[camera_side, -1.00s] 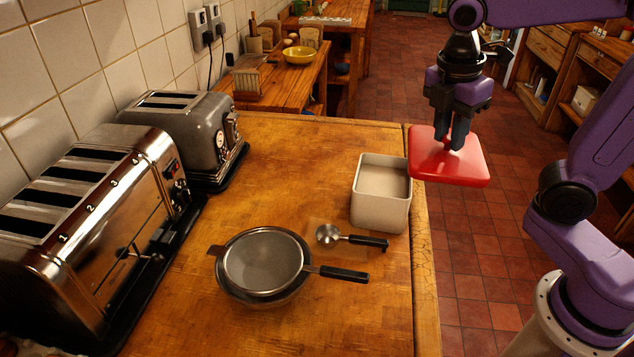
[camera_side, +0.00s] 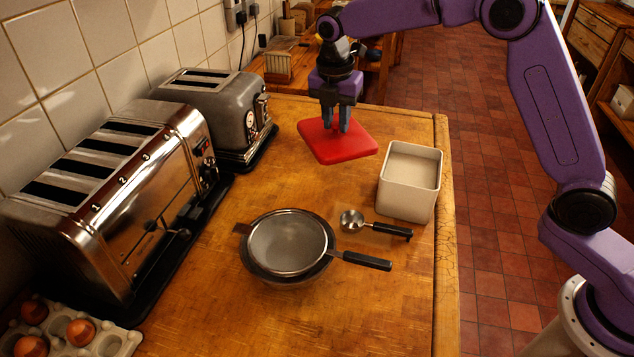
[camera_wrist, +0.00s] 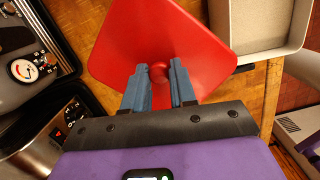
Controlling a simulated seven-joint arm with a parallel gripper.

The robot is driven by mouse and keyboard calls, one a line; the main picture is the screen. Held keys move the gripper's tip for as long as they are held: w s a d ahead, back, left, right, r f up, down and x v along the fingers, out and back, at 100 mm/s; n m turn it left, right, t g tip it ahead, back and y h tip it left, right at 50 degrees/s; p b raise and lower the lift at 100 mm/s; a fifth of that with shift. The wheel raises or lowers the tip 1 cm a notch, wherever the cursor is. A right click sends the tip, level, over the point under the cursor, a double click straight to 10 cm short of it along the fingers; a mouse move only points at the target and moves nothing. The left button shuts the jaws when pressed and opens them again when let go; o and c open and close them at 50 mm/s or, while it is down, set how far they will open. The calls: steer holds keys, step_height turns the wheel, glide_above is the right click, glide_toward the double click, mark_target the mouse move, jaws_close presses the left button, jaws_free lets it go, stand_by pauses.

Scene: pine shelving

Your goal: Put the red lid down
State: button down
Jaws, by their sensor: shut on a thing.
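The red lid (camera_side: 338,146) is a flat square with rounded corners and a small knob. My gripper (camera_side: 337,127) is shut on the knob, and in the wrist view the blue fingers (camera_wrist: 159,82) sit on either side of it. The lid (camera_wrist: 160,35) is roughly level over the back part of the wooden counter, left of the open cream box (camera_side: 408,181). I cannot tell for sure whether the lid touches the counter or hangs just above it.
A sieve over a bowl (camera_side: 288,244) and a measuring scoop (camera_side: 352,221) lie in front on the counter (camera_side: 320,330). Two toasters (camera_side: 125,190) (camera_side: 215,108) line the left wall. An egg tray (camera_side: 100,343) is at the front left. Bare wood surrounds the lid.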

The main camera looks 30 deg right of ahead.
mark_target(318, 127)
steer(key=shift+n, duration=0.8)
steer(key=w+f, duration=0.1)
steer(key=w+a+f, duration=0.2)
steer(key=w+f, duration=0.1)
steer(key=shift+w+a+f, duration=0.1)
steer(key=shift+f, duration=5.05)
steer(key=shift+f, duration=0.15)
steer(key=c, duration=0.9)
jaws_free()
steer(key=r, duration=0.4)
steer(key=a+r, duration=0.1)
steer(key=r, duration=0.3)
steer(key=s+r, duration=0.1)
steer(key=r, duration=0.3)
steer(key=shift+s+a+r, duration=0.1)
steer(key=shift+a, duration=0.05)
